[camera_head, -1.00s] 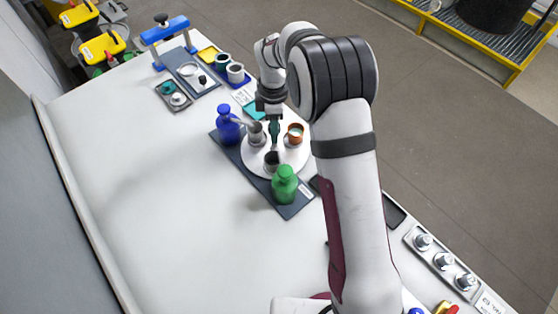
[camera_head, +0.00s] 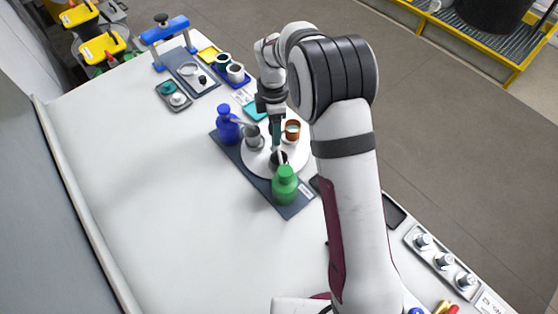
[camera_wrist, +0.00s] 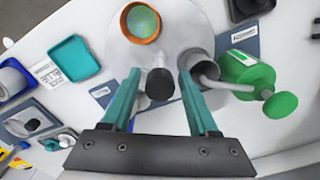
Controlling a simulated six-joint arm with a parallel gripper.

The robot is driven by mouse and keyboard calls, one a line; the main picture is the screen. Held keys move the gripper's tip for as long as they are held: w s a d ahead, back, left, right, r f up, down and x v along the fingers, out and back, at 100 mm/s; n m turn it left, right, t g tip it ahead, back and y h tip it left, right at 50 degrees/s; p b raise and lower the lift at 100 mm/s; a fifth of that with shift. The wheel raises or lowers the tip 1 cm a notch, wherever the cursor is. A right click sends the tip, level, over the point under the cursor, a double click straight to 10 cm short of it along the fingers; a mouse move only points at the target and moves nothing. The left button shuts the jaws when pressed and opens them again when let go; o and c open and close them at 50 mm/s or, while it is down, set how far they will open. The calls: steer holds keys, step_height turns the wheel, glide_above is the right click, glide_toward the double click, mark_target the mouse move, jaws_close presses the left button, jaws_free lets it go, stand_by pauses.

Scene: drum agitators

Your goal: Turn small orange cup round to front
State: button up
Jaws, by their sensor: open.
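The small orange cup (camera_head: 292,131) stands on a round white turntable (camera_head: 262,170), at its right side. In the wrist view the cup (camera_wrist: 142,22) is at the top, above and apart from my fingertips. Another grey cup (camera_head: 254,140) is at the turntable's left. My gripper (camera_head: 276,147) is low over the turntable. In the wrist view its open teal fingers (camera_wrist: 160,75) stand either side of a black-ended peg (camera_wrist: 160,86); contact cannot be told.
A blue bottle (camera_head: 228,128) and a green bottle (camera_head: 285,186) stand on a dark mat (camera_head: 296,208) close to the turntable. A teal tray (camera_wrist: 74,58) lies behind. The white table at left is clear.

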steer(key=shift+r, duration=3)
steer(key=s+d+r+m+y, duration=0.1)
steer(key=s+d+r+m, duration=0.4)
steer(key=s+m, duration=0.4)
steer(key=s+d+r+m, duration=0.5)
steer(key=s+m, duration=0.3)
steer(key=s, duration=0.2)
steer(key=s+d+f+m, duration=0.1)
steer(key=s+f+m, duration=0.1)
steer(key=s+m, duration=0.7)
steer(key=s, duration=0.3)
steer(key=shift+s+d+m+y, duration=0.2)
steer(key=shift+s+m+y, duration=0.1)
steer(key=shift+m+y, duration=0.1)
